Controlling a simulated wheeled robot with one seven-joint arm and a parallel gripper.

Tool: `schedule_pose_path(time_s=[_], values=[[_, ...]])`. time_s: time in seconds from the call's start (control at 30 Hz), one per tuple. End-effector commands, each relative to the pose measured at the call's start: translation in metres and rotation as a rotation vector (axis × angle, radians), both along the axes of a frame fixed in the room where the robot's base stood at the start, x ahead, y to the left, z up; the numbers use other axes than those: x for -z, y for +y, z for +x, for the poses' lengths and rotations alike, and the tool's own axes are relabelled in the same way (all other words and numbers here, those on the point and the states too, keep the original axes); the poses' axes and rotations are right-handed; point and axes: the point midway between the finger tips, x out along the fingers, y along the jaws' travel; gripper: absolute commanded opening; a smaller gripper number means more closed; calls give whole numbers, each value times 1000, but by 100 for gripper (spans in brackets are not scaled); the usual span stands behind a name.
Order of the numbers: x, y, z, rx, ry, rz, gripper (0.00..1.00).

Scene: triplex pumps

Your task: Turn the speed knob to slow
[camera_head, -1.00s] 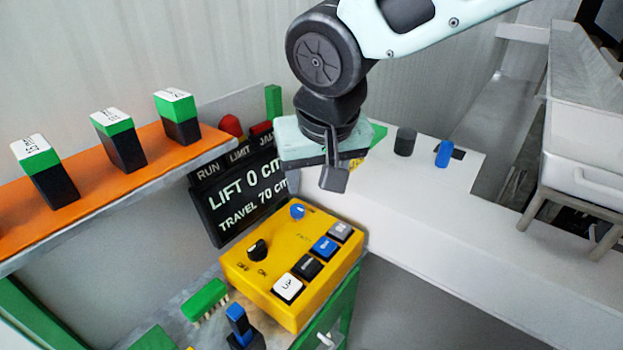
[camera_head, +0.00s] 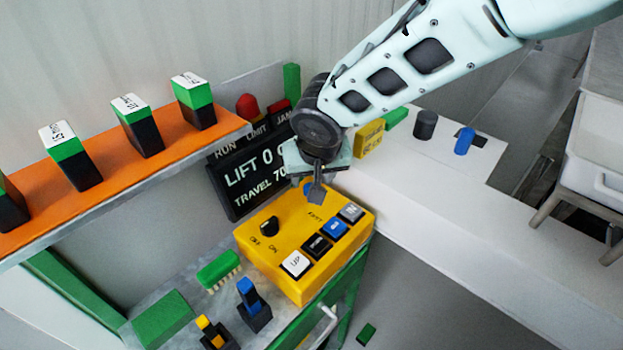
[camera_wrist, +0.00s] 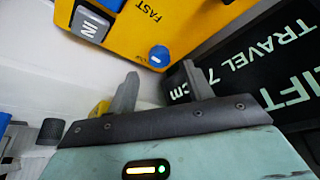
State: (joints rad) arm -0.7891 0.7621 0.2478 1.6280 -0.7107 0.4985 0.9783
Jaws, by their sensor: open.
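The yellow control box (camera_head: 275,243) has a blue round knob (camera_head: 309,188) at its back corner, partly hidden behind my gripper (camera_head: 315,199) in the head view. In the wrist view the blue knob (camera_wrist: 159,56) shows whole, with the word FAST (camera_wrist: 150,12) on the box near it. My gripper (camera_wrist: 158,85) is open and empty. Its two fingers point toward the knob, with the knob roughly between their lines and a little beyond the tips. I see no contact. The word for slow is not readable.
A black knob (camera_head: 269,226) and a row of buttons, including the white UP button (camera_head: 295,263), share the box. The black display (camera_head: 240,185) stands close behind. An orange shelf (camera_head: 120,178) with green-black blocks is at the left. A blue-topped lever (camera_head: 249,292) stands in front.

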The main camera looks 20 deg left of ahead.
Motion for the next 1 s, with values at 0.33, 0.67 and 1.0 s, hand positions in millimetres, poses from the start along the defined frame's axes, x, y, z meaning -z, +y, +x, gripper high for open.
schedule_pose_path(time_s=[0.33,0.67,1.0], values=[[35,8,13,-1,-1,-1,51],[38,8,13,-1,-1,-1,48],[38,8,13,-4,0,-1,6]])
